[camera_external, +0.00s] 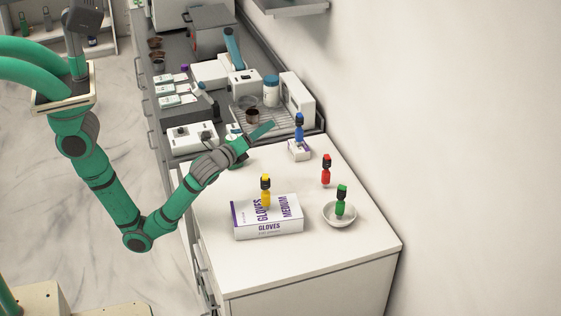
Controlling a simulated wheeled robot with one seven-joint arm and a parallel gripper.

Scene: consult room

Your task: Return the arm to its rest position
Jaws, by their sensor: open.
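My green arm hangs from its mount at the upper left, bends at a low elbow and reaches up to the right. My gripper (250,140) is open and empty above the back left part of the white counter (345,258). It is apart from the bottles on the counter. A yellow bottle (265,192) stands upright on the glove box (268,222). A green bottle (341,201) stands in a small white bowl (338,219). A red bottle (326,171) stands on the bare counter. A blue bottle (299,128) stands on a small white box (299,151).
Behind my gripper, the lower worktop holds a tray (297,124), a teal-lidded jar (271,92), a dark cup (253,117) and several white devices and boxes. A wall bounds the right side. The marble floor (145,205) left of the counter is clear.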

